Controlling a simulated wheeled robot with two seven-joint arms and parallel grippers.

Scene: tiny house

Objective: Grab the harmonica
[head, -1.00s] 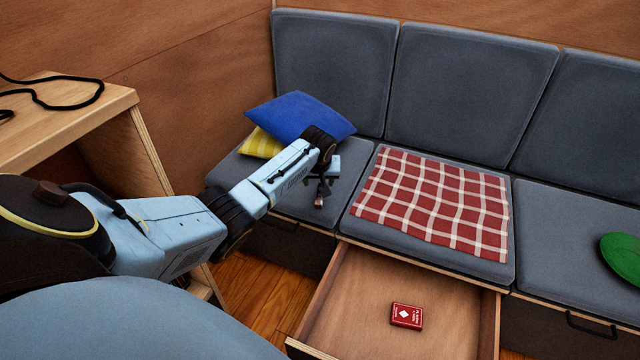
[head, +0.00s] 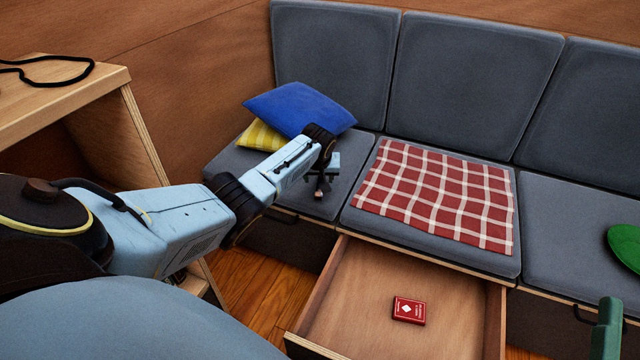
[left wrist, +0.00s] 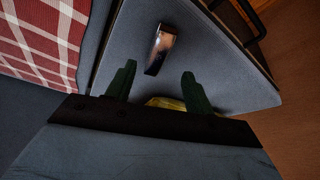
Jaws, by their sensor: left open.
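The harmonica (left wrist: 161,48), a small shiny metal piece with dark parts, lies on the grey seat cushion in the left wrist view. It sits a little beyond the fingertips of my left gripper (left wrist: 158,69), which is open and empty with its two green fingers apart. In the head view my left gripper (head: 321,180) points down over the left seat cushion. The harmonica (head: 318,194) shows there only as a small spot, partly hidden by the gripper. A green piece at the lower right edge of the head view seems part of my right gripper (head: 607,328); its fingertips are not clear.
A blue pillow (head: 300,108) and a yellow pillow (head: 260,137) lie behind the left gripper. A red checked cloth (head: 437,195) covers the middle seat. Below, an open drawer (head: 362,285) holds a red card box (head: 409,310). A green plate (head: 625,246) lies at right.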

